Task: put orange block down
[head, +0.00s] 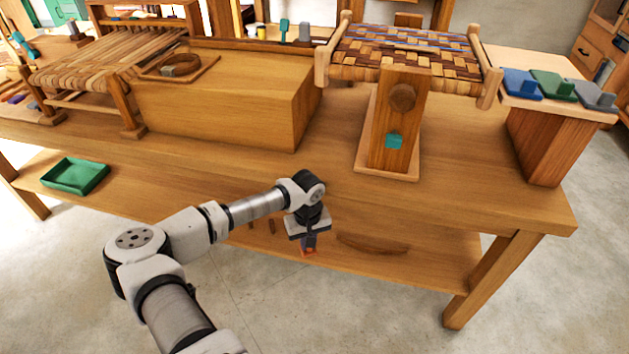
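An orange block (309,252) shows at the fingertips of my gripper (309,243), in front of the workbench's front edge. My gripper points down and appears shut on the block, with a dark finger covering part of it. A small purplish patch shows beside the orange. The block is seen against the lower shelf (400,262); I cannot tell whether it touches the shelf.
The workbench (240,172) has a clear front strip. On it stand a large wooden box (225,110), a woven seat (405,55) and an upright post with a teal block (394,141). A green tray (75,176) lies on the lower shelf at left. Blue, green and grey pieces (553,86) sit at right.

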